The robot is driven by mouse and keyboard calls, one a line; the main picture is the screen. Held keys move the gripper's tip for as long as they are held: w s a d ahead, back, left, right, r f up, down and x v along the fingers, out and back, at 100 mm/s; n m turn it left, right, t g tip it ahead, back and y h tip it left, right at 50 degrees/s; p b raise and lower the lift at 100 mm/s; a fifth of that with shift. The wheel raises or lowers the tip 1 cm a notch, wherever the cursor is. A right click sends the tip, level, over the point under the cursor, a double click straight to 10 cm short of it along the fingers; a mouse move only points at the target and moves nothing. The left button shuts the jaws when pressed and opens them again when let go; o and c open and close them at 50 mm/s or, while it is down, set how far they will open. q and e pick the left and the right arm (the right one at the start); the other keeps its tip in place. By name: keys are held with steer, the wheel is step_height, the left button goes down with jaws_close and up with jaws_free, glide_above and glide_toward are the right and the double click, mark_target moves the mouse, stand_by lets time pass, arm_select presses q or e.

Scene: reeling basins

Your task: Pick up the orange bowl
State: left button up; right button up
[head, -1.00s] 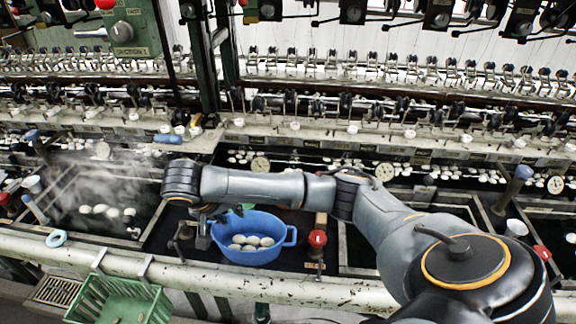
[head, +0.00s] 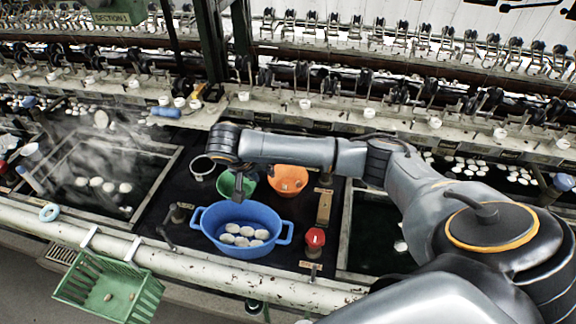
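The orange bowl (head: 288,179) sits on the dark surface behind the blue basin, partly hidden by my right forearm above it. A green bowl (head: 250,184) is to its left, partly hidden by my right gripper. My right gripper (head: 238,192) points down, to the left of the orange bowl and behind the blue basin's rim. It appears apart from the orange bowl. Its fingers are small and dark, so I cannot tell whether they are open. My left gripper is not in view.
A blue two-handled basin (head: 222,244) with several white cocoons stands in front of the bowls. A red knob (head: 315,238) is to its right. A white ring (head: 202,167) is at left. A green crate (head: 75,290) hangs at the front rail (head: 180,262). Steam rises over the left basin.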

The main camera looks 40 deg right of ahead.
mark_target(272, 180)
steer(key=shift+x, duration=1.1)
steer(key=shift+d+f+p, duration=0.45)
steer(key=shift+d+f, duration=0.05)
steer(key=shift+d, duration=0.05)
steer(key=x, duration=0.4)
steer(key=shift+p, duration=0.4)
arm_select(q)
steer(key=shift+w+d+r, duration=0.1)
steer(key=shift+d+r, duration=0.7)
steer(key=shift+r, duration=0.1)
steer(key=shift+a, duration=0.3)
arm_select(e)
steer(key=shift+a, duration=0.1)
jaws_close()
